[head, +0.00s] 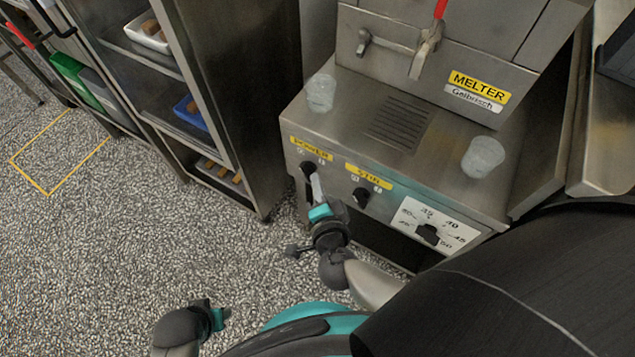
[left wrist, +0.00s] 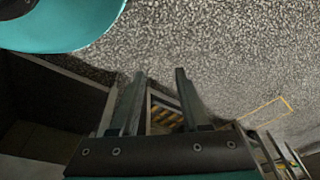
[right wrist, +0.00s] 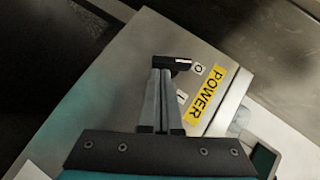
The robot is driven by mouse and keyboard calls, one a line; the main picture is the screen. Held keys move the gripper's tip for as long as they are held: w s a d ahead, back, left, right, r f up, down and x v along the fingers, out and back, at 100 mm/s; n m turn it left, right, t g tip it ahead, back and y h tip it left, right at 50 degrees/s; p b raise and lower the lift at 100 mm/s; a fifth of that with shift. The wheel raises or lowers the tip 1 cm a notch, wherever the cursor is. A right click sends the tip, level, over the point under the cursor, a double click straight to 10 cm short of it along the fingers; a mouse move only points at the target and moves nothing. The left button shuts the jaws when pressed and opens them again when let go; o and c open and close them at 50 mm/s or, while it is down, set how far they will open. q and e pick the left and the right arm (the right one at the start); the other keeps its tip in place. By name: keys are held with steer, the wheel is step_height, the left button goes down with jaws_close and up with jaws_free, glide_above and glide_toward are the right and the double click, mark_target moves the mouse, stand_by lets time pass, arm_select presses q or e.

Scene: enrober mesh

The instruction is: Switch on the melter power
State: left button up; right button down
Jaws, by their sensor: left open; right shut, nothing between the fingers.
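The melter (head: 390,140) is a steel machine with a yellow MELTER label. On its sloped front, a black power knob (head: 308,169) sits under the yellow POWER label (head: 311,148); the knob also shows in the right wrist view (right wrist: 183,63) between O and I marks. My right gripper (head: 315,178) is shut and empty, its fingertips at the knob; I cannot tell whether they touch it. The fingers partly cover the knob. My left gripper (head: 218,317) is low over the floor, away from the melter; its fingers are apart in the left wrist view (left wrist: 160,76).
A stir knob (head: 361,197) and a temperature dial (head: 428,234) are right of the power knob. Two clear cups (head: 320,92) (head: 483,157) stand on the melter top. A steel rack (head: 235,80) with trays stands at left. The speckled floor between is free.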

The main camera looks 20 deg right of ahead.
arm_select(q)
steer(key=shift+f, duration=0.1)
steer(key=w+r+t+b, duration=0.1)
steer(key=w+r+b, duration=0.2)
steer(key=r, duration=0.5)
steer(key=shift+w+d+r+b, duration=0.15)
steer(key=shift+d+r+b, duration=0.15)
steer(key=shift+b, duration=0.4)
arm_select(e)
steer(key=f, duration=0.1)
steer(key=f+m+t, duration=0.1)
steer(key=w+f+t, duration=0.1)
steer(key=shift+a+f+m, duration=0.25)
steer(key=shift+a+m, duration=0.1)
steer(key=shift+m, duration=0.05)
stand_by(0.9)
arm_select(q)
steer(key=shift+t, duration=0.3)
